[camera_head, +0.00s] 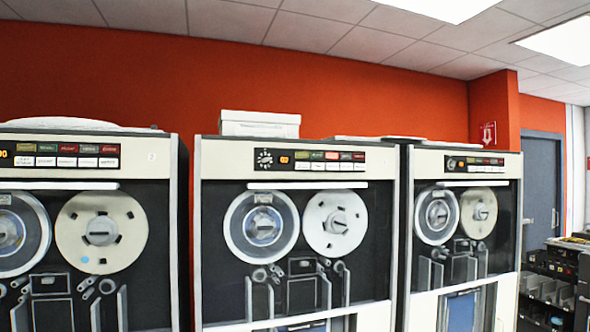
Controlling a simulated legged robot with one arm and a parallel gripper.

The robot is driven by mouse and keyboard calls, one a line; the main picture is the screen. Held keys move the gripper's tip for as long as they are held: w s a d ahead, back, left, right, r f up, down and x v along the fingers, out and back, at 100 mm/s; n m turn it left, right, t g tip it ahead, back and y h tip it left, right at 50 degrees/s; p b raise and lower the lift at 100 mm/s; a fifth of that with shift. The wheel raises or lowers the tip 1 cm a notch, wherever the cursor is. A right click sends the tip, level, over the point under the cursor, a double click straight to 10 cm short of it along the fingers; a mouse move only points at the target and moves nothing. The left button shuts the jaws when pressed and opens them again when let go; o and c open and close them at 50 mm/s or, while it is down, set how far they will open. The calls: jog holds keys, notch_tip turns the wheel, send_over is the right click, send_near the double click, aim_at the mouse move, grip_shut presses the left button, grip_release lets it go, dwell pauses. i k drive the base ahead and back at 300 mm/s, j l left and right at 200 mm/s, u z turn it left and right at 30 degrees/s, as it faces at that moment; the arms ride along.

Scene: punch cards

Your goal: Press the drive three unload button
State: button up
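Three tape drives stand side by side: a left one (160,220), a middle one (202,250) and a right one (407,230). Each has two reels and a dark control strip near its top with two rows of small coloured and white buttons. These are the left button panel (67,155), the middle button panel (318,161) and the right button panel (474,164). The button lettering is too small to read, so I cannot tell which button is unload or which drive is number three. My gripper is not in view.
A white box (260,124) sits on the middle drive. A gap separates the left and middle drives; the middle and right drives stand close together. A grey door (541,185) and dark shelving with trays (548,290) are at the right. The floor is not visible.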

aim_at(342, 166)
jog(key=i+l+u, duration=0.1)
jog(key=l+u, duration=0.25)
jog(key=l, duration=0.5)
jog(key=l+u, duration=0.4)
jog(key=l, duration=0.45)
